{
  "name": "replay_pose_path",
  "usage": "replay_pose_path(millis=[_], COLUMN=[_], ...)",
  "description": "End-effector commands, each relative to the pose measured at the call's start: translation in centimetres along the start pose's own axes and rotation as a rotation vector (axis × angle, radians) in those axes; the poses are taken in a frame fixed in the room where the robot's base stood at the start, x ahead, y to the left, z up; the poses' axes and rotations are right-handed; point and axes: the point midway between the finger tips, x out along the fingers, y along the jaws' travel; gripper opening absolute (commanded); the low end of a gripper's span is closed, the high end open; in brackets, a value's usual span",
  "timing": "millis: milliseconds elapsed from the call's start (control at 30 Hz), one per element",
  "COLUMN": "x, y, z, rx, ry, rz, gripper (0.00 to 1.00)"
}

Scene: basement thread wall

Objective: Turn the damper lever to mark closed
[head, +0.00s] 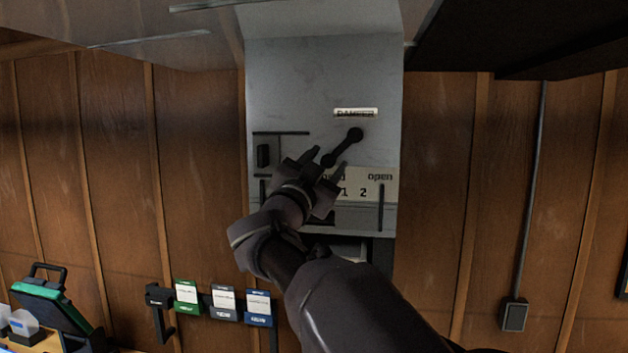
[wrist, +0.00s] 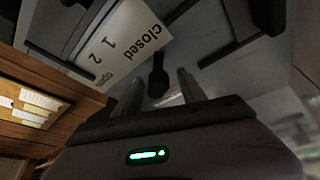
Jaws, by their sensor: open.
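The damper lever (head: 343,147) is a short dark bar on the grey duct panel, under a DAMPER label (head: 355,113). In the head view it slants down and left from its round pivot, toward the left part of the mark plate (head: 382,187). The plate reads 1, 2 and open; its left end is partly hidden by my gripper (head: 328,160). In the wrist view the plate (wrist: 122,38) shows closed, 1, 2, open. My gripper (wrist: 159,80) is open, with the dark lever (wrist: 158,76) showing between its fingers. I cannot tell whether they touch it.
A dark latch-like part (head: 263,155) and thin dark bars sit on the panel left of my gripper. Colored cards (head: 222,301) hang on the wood wall below left. A conduit with a box (head: 514,315) runs down the wall at right.

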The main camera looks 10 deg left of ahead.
Motion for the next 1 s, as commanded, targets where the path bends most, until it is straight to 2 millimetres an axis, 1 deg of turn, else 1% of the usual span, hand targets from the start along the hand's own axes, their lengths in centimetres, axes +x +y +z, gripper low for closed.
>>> replay_pose_path(millis=[100, 167, 300, 400, 500, 600, 700, 933, 1000], x=[-3.1, -5.0, -9.5, -12.4, -14.5, -15.8, -16.2, -16.2, -16.1], y=[0.1, 0.2, 0.2, 0.2, 0.1, 0.1, 0.1, 0.1, 0.7], z=[0.5, 0.5, 0.5, 0.5, 0.4, 0.2, 0.1, 0.1, 0.5], rx=[0.0, 0.0, 0.0, 0.0, 0.0, -0.001, -0.001, -0.001, 0.009], ry=[-0.001, -0.002, -0.001, -0.002, -0.001, 0.0, 0.0, 0.001, -0.007], rz=[-0.004, -0.004, -0.004, -0.004, -0.003, -0.002, 0.0, 0.0, -0.014], gripper=[0.48, 0.48, 0.48, 0.48, 0.48, 0.48, 0.48, 0.48, 0.48])
